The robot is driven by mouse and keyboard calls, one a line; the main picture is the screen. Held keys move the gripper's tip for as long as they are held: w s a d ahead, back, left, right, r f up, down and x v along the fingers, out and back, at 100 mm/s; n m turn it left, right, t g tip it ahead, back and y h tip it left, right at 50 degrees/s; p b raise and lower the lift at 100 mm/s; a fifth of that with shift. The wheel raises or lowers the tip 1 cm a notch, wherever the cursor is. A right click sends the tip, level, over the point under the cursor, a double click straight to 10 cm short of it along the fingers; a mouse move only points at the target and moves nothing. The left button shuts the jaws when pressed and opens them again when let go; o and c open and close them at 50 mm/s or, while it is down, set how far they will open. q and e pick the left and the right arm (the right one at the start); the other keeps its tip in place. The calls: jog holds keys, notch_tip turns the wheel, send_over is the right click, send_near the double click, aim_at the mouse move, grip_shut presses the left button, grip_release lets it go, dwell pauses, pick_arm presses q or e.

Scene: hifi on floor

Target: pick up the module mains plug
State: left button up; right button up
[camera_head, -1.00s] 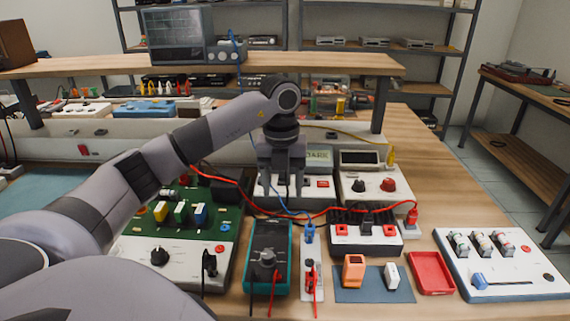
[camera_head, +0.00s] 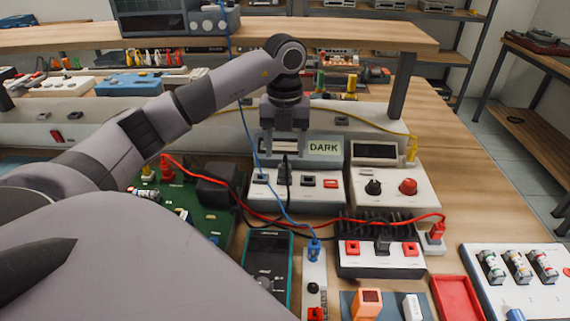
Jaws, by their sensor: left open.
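A black plug (camera_head: 285,169) stands upright at the front of the white module (camera_head: 322,190) with the "DARK" display; a dark cord leads from it. A second black plug (camera_head: 382,245) sits in the black-topped white socket block (camera_head: 365,262). The frames do not show for certain which one is the module mains plug. My left gripper (camera_head: 286,150) points down, open and empty, with its fingertips just above and behind the first plug as seen here. I cannot tell whether they touch it. My right gripper is not in view.
A red lead and a blue lead (camera_head: 246,135) cross the front of the modules. A black adapter-like box (camera_head: 218,190) sits on the green board (camera_head: 190,211). A multimeter (camera_head: 268,262), a red tray (camera_head: 458,299) and a white knob module (camera_head: 392,187) stand close by.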

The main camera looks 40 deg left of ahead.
aim_at(284, 166)
pick_arm(q)
notch_tip(284, 166, down, 6)
jog(key=shift+f+p, duration=0.1)
jog(key=shift+p, duration=0.25)
jog(key=shift+a, duration=0.1)
jog(key=c, duration=1)
